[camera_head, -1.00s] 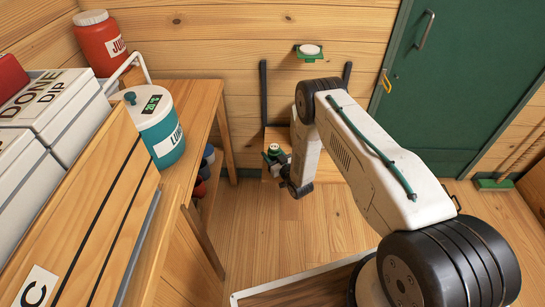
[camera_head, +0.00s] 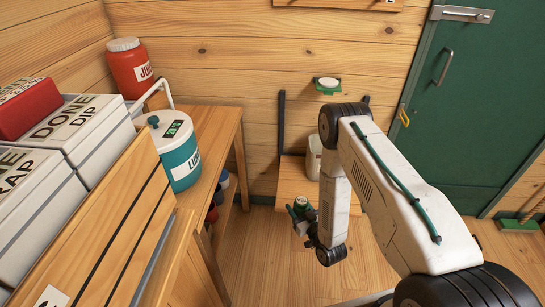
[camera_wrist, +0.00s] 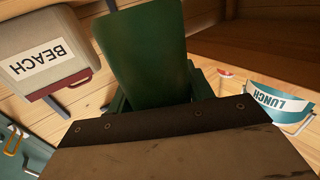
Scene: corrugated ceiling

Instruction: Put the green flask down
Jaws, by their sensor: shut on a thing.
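The green flask (camera_wrist: 145,50) fills the upper middle of the wrist view, dark green and seen very close. My gripper (camera_head: 302,207) is shut on it. In the head view the flask (camera_head: 300,203) is a small green shape at the end of my arm, partly hidden by the gripper. The gripper is low, to the right of the wooden bench, and appears in front of a low wooden surface by the wall. I cannot tell whether the flask touches anything below it.
The wooden bench (camera_head: 221,135) holds a teal LUNCH jug (camera_head: 181,160) and a red JUICE jar (camera_head: 130,68). White DIP boxes (camera_head: 95,140) stand at left. A pale BEACH container (camera_wrist: 45,50) shows in the wrist view. Floor (camera_head: 255,260) is clear.

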